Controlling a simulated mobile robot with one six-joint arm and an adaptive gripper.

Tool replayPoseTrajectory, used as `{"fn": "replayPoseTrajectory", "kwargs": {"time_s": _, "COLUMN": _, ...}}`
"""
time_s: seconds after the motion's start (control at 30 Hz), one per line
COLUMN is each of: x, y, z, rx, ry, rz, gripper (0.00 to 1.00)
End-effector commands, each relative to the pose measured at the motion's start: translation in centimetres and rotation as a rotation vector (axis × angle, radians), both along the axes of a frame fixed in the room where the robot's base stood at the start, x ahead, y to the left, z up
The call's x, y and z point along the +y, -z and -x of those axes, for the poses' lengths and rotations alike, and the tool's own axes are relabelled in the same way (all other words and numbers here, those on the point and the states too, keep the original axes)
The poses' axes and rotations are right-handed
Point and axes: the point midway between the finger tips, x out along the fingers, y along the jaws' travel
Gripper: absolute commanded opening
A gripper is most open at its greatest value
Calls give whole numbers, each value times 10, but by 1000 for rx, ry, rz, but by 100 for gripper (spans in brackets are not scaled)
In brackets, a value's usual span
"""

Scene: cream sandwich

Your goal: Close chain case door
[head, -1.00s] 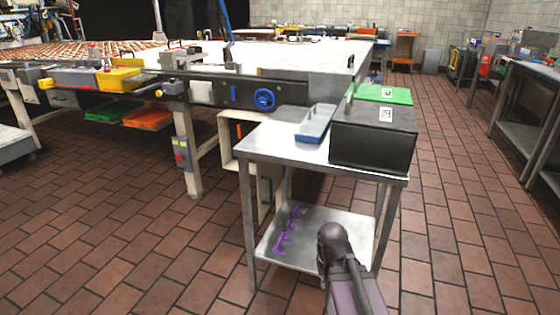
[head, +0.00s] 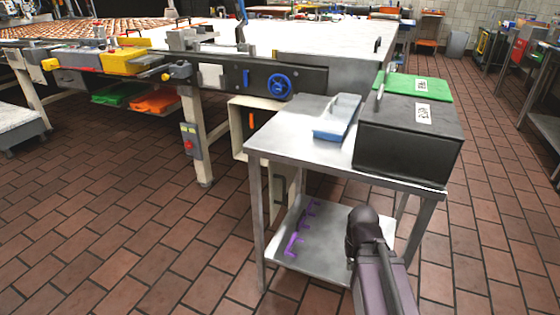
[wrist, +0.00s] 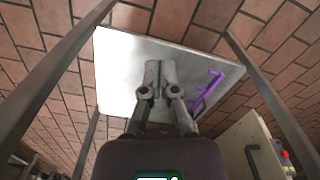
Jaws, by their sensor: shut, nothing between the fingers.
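A cream case (head: 237,140) stands under the machine's right end, behind the steel cart. An orange piece (head: 251,120) shows on its darker side. A cream panel with a dark handle shows lower down, partly hidden by the cart leg. In the wrist view a cream panel (wrist: 232,158) with a dark handle (wrist: 252,160) is at lower right; I cannot tell for sure that it is the case door, or how far it is open. My gripper (wrist: 154,66) is shut and empty, seen against the cart's lower shelf and apart from the panel. The head view shows my arm but no clear fingertips.
The steel cart (head: 290,150) stands close ahead, bearing a black box (head: 405,155), a green lid (head: 436,90) and a blue tray (head: 330,131). Purple pieces (head: 294,245) lie on its lower shelf (head: 325,250). Tiled floor (head: 120,210) is clear at left.

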Motion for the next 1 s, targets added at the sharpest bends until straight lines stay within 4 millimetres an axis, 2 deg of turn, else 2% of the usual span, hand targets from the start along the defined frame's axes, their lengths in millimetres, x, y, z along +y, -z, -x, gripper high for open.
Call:
{"fn": "replayPoseTrajectory", "kwargs": {"time_s": 0.67, "x": 3, "y": 1, "z": -4, "rx": -2, "ry": 2, "rz": -25, "gripper": 0}}
{"fn": "replayPoseTrajectory", "kwargs": {"time_s": 0.87, "x": 24, "y": 3, "z": -24, "rx": -13, "ry": 11, "rz": -140, "gripper": 0}}
{"fn": "replayPoseTrajectory", "kwargs": {"time_s": 1.0, "x": 44, "y": 1, "z": -48, "rx": -26, "ry": 26, "rz": -290, "gripper": 0}}
